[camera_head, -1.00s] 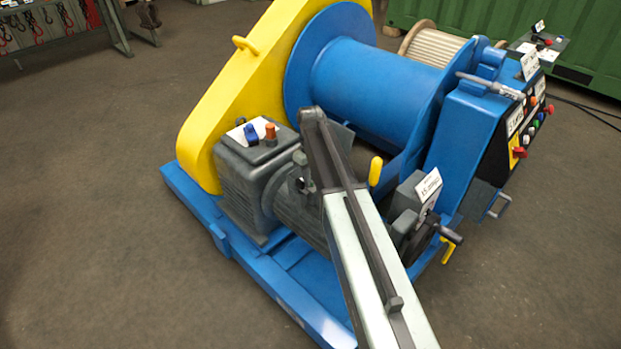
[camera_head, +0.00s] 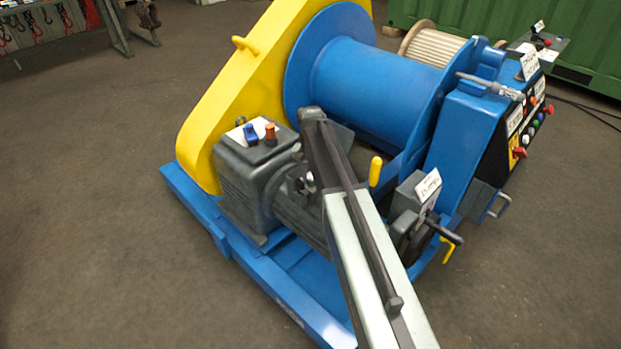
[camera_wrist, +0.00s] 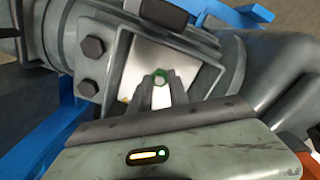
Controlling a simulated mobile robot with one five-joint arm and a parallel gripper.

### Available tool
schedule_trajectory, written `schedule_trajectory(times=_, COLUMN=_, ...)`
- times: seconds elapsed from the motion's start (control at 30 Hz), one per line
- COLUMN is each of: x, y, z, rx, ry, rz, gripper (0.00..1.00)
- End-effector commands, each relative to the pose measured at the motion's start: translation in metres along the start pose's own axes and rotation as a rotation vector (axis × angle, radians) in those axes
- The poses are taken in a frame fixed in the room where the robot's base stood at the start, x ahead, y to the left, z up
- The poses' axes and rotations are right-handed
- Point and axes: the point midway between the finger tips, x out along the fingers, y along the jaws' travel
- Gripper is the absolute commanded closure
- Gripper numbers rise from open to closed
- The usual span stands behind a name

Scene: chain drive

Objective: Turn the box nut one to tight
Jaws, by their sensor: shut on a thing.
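In the wrist view, my gripper (camera_wrist: 161,86) reaches into a pale recessed plate on a grey housing. Its two narrow fingers are shut on a small nut (camera_wrist: 160,75) with a green edge and a pale face, which I take to be box nut one. The fingers hide most of its sides, and I cannot read how tight it is. In the head view my arm crosses the front of the winch and hides the nut.
Two dark hex bolts (camera_wrist: 93,47) sit left of the plate. A dark block (camera_wrist: 164,12) stands above it. In the head view, a grey motor (camera_head: 260,185), a blue drum (camera_head: 375,90), a yellow guard (camera_head: 230,95) and a yellow lever (camera_head: 375,171) surround my arm. Open floor lies left.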

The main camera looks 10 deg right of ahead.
Motion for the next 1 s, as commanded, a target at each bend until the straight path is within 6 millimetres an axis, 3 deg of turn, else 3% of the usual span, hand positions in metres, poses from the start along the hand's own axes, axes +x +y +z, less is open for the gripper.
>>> schedule_trajectory(times=1.0, x=-0.0007, y=-0.0010, z=-0.0020, rx=0.881, ry=0.005, rz=-0.007, gripper=1.00)
